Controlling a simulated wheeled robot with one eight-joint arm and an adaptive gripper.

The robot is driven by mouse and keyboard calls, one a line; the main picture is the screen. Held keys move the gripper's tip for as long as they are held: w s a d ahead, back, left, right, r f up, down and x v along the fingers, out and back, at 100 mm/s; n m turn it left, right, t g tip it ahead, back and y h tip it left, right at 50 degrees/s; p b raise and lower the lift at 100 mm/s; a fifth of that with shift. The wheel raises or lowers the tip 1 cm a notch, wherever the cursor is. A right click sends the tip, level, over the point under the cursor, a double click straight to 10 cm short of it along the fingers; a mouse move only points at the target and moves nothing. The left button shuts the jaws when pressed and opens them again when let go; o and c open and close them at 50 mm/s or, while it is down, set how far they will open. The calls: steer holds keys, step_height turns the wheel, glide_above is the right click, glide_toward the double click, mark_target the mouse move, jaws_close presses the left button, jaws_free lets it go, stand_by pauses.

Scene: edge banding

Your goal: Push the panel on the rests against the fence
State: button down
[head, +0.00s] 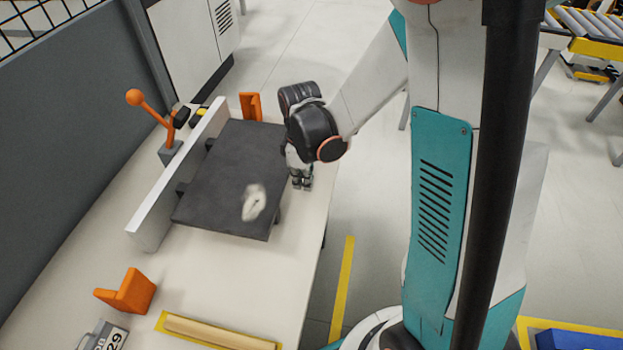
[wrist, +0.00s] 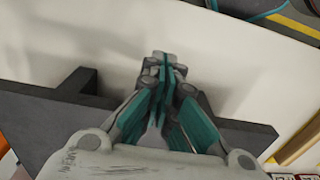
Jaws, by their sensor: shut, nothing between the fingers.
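The dark grey panel (head: 215,185) lies flat on dark rests, with a pale patch on its top. The white fence (head: 165,200) runs along its left side. A narrow gap shows between them, with the ends of two rests (head: 181,188) in it. My gripper (head: 302,185) points down beside the panel's right edge, on the side away from the fence. Its fingers are together and empty. I cannot tell whether they touch the edge. In the wrist view the shut fingers (wrist: 163,65) reach past the dark panel (wrist: 252,136), part of which my gripper hides.
Orange brackets stand beyond the panel (head: 251,106) and at the near left (head: 128,293). An orange-knobbed lever (head: 150,112) stands behind the fence. A wooden strip (head: 222,333) lies on the near table. The table's right edge is close to my gripper.

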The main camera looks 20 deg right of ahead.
mark_target(277, 176)
steer(key=shift+w+a, duration=0.45)
steer(key=shift+a, duration=0.15)
steer(key=w+a, duration=0.1)
steer(key=a, duration=0.1)
steer(key=w+a, duration=0.2)
steer(key=shift+a+b, duration=0.1)
steer(key=shift+b, duration=0.25)
steer(key=shift+w+a+r, duration=0.1)
steer(key=shift+w+a, duration=0.05)
